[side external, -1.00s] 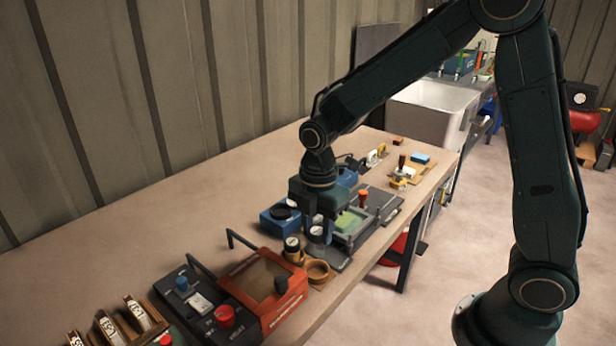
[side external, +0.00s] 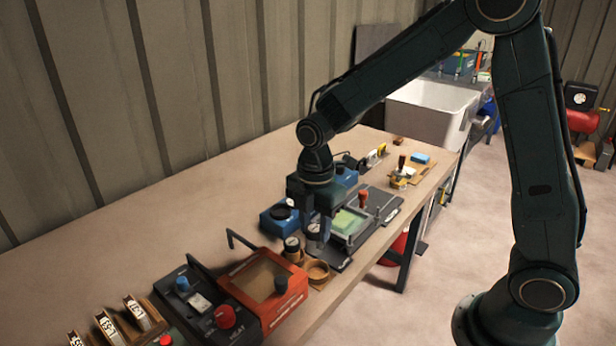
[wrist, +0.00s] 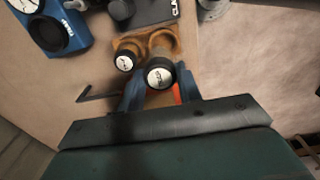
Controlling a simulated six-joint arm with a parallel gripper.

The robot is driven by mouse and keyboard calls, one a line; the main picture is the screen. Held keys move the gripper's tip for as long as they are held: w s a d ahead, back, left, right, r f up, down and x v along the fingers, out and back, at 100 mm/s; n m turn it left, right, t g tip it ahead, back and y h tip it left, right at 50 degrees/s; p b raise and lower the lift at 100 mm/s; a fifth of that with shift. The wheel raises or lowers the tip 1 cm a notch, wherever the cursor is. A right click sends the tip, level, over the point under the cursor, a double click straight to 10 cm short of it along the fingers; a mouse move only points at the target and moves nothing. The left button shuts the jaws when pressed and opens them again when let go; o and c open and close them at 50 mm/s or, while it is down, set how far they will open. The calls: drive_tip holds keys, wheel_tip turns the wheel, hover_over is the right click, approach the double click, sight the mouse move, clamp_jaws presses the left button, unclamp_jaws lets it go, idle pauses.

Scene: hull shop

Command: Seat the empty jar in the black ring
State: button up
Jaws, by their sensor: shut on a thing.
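My gripper (side external: 314,240) is shut on a jar with a black lid and a pale round label; the jar (wrist: 160,75) shows between the blue fingers in the wrist view. It is close beside a tan holder (wrist: 128,44). A second dark-lidded jar (side external: 292,245) stands in that holder, and also shows in the wrist view (wrist: 123,63). An open tan ring (side external: 317,270) is at the holder's front. A black ring (side external: 283,211) sits on the blue box (side external: 272,224), left of my gripper. I cannot read the jar labels or see how full either jar is.
An orange-red box with a window (side external: 262,285) and a black control box (side external: 207,305) stand in front on the left. A dark plate with a green pad (side external: 349,222) lies to the right. The table's back left is clear.

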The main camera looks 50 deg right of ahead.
drive_tip(key=w+d+r, duration=0.2)
drive_tip(key=w+d, duration=0.1)
drive_tip(key=w, duration=0.5)
drive_tip(key=w+d+r, duration=0.2)
drive_tip(key=w+d, duration=0.2)
drive_tip(key=w, duration=0.5)
drive_tip(key=shift+d, duration=0.2)
drive_tip(key=shift+f, duration=0.15)
drive_tip(key=shift+f, duration=2.75)
drive_tip(key=shift+f, duration=0.65)
drive_tip(key=o, duration=0.5)
drive_tip(key=shift+o, duration=0.7)
